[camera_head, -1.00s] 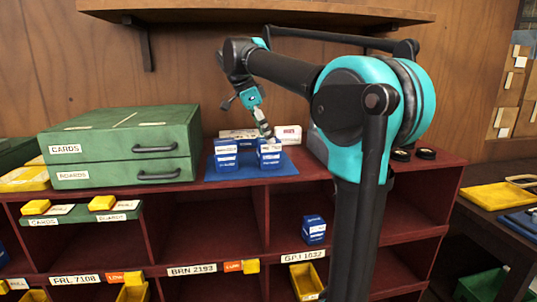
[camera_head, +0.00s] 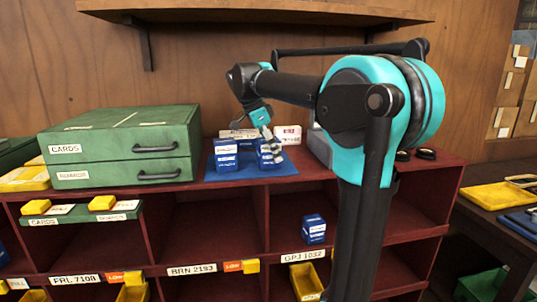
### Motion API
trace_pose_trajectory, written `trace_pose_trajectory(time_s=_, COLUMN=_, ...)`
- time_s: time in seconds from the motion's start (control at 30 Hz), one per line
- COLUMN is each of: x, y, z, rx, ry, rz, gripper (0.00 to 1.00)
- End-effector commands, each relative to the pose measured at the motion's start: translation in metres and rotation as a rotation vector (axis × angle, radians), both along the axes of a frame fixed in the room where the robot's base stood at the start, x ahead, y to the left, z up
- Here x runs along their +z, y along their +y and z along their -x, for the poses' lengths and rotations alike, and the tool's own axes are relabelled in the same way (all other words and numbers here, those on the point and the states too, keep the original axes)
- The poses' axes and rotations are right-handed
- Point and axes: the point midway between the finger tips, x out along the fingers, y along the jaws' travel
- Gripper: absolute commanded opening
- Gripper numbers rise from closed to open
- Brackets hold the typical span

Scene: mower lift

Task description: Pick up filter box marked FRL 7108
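Several blue-and-white boxes stand on a blue mat (camera_head: 222,176) on top of the red shelf unit. One is the left box (camera_head: 226,156), and another is the right box (camera_head: 264,158). Their print is too small to read, so I cannot tell which is FRL 7108. My gripper (camera_head: 274,151) points down at the right box and covers part of its front. I cannot tell whether it touches the box or whether its fingers are open or shut. A shelf label reading FRL 7108 (camera_head: 76,280) is at the lower left.
White boxes (camera_head: 288,134) stand behind the blue ones. A green two-drawer case (camera_head: 122,147) is to their left. A single blue box (camera_head: 314,228) sits in a compartment above the GPJ 1032 label (camera_head: 303,256). A wooden shelf (camera_head: 250,14) hangs above.

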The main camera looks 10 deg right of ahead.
Motion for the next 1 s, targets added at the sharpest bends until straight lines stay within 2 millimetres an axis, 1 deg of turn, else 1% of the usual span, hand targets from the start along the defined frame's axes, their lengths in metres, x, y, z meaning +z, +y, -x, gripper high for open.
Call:
trace_pose_trajectory(time_s=0.03, x=0.0, y=0.0, z=0.0, rx=0.0, ry=0.0, rz=0.0, gripper=0.63)
trace_pose_trajectory(time_s=0.4, x=0.0, y=0.0, z=0.0, rx=0.0, ry=0.0, rz=0.0, gripper=0.18)
trace_pose_trajectory(time_s=0.63, x=0.001, y=0.0, z=0.0, rx=0.0, ry=0.0, rz=0.0, gripper=0.18)
trace_pose_trajectory(time_s=0.77, x=0.005, y=0.0, z=0.0, rx=0.0, ry=0.0, rz=0.0, gripper=0.18)
trace_pose_trajectory(time_s=0.87, x=0.014, y=0.0, z=0.0, rx=0.0, ry=0.0, rz=0.0, gripper=0.18)
trace_pose_trajectory(time_s=0.97, x=0.029, y=0.0, z=0.0, rx=0.0, ry=0.0, rz=0.0, gripper=0.18)
trace_pose_trajectory(time_s=1.0, x=0.037, y=0.0, z=0.0, rx=0.0, ry=0.0, rz=0.0, gripper=0.18)
